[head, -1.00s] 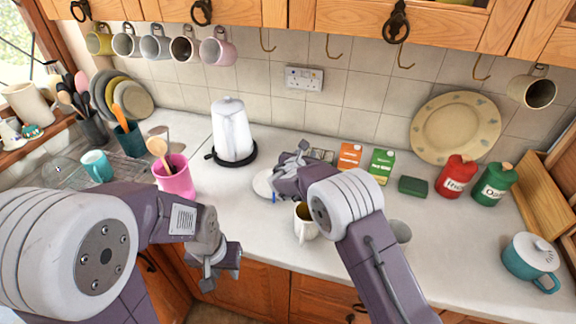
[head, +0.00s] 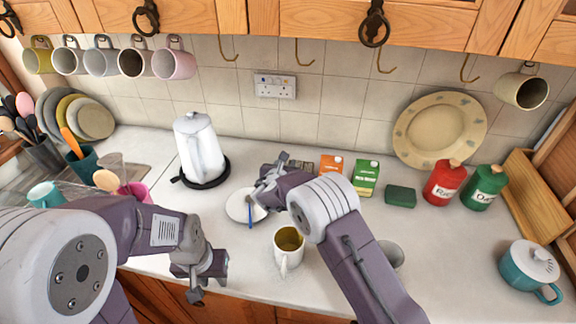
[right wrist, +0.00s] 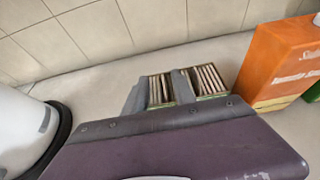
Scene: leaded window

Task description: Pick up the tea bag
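Tea bags (right wrist: 161,90) stand upright in rows in a small box; another row (right wrist: 208,79) shows to the right. In the head view the box (head: 302,166) is partly hidden behind my right gripper (head: 270,178). My right gripper also shows in the right wrist view (right wrist: 159,92), its two grey fingers apart, with a row of tea bags visible in the gap beyond. I see nothing held in it. My left gripper (head: 204,274) hangs near the counter's front edge, away from the tea bags; its finger opening is unclear.
A saucer (head: 240,207) with a blue-handled spoon lies left of my right gripper. The kettle (head: 200,148) is at the back left. Orange (head: 331,167) and green (head: 365,178) cartons stand right of the box.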

